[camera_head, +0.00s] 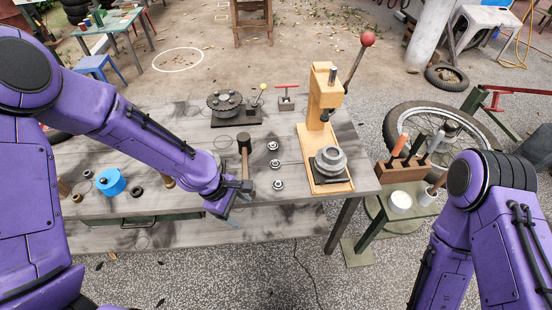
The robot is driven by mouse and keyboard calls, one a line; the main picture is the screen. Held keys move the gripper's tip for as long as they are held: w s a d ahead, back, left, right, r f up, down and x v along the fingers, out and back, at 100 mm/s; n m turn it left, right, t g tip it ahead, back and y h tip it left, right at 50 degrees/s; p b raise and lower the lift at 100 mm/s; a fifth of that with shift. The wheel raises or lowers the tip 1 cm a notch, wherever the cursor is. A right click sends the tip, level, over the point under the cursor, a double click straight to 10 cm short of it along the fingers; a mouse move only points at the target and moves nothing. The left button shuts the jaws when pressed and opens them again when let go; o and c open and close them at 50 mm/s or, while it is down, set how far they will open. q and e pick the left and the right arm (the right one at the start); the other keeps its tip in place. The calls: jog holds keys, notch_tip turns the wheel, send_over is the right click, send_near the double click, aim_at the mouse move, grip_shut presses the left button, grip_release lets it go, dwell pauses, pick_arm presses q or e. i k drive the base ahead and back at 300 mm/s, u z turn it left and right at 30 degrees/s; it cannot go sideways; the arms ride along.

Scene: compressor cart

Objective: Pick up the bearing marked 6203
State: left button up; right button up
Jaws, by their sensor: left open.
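Three small ring-shaped bearings lie in a column on the grey table: a far one (273,146), a middle one (275,164) and a near one (278,184). Their markings are too small to read, so I cannot tell which is 6203. My left gripper (232,217) is open and empty at the table's front edge, to the left of and nearer than the near bearing. My right arm shows at the right, but its gripper is out of view.
A wooden press (325,110) with a stepped grey pulley stands right of the bearings. A mallet (244,150) lies left of them. A sprocket (225,103) sits behind, and a blue spool (111,182) stands at the left. The tabletop around the bearings is clear.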

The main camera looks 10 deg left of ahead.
aim_at(275, 164)
jog(key=i, duration=0.9)
